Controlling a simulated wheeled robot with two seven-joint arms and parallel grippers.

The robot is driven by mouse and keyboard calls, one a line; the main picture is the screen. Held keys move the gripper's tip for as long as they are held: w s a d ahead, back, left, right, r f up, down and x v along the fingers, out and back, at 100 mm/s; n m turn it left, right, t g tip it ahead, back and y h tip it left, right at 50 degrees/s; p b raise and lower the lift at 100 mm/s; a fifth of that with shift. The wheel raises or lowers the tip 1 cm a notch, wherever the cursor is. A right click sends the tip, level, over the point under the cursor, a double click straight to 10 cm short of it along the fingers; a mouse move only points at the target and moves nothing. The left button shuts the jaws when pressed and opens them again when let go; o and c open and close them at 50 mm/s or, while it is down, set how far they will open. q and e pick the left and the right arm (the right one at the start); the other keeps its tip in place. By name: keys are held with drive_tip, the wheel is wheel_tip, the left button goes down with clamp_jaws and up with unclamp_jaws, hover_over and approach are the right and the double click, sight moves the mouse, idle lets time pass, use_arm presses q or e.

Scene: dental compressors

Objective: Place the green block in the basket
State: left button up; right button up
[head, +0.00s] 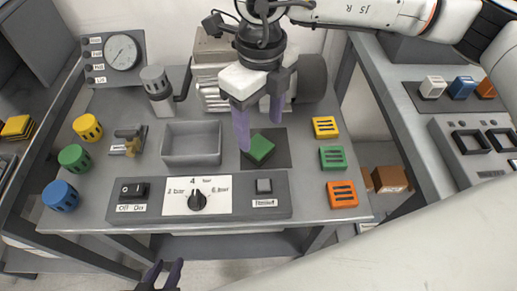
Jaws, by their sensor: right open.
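The green block (261,149) sits tilted on a dark square pad on the grey table. The basket (191,158) is a grey open-topped bin to the left of the pad, and it looks empty. My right gripper (260,133) has purple fingers that point down over the block. It is open, with one finger at the block's left edge and the other behind it on the right. I cannot tell if either finger touches the block. My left gripper (163,272) is at the bottom edge, below the table front. Its two purple fingertips are apart and nothing shows between them.
A panel with a knob (197,200) runs along the table front. Yellow, green and orange slotted pieces (332,157) lie to the right. Coloured round knobs (74,157) and a small valve (129,141) stand left. A gauge (122,52) and a compressor are behind.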

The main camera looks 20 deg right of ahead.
sight(258, 145)
drive_tip(key=f, duration=0.6)
drive_tip(key=shift+w+a+f, duration=0.1)
drive_tip(key=shift+w+f, duration=0.15)
drive_tip(key=c, duration=1.4)
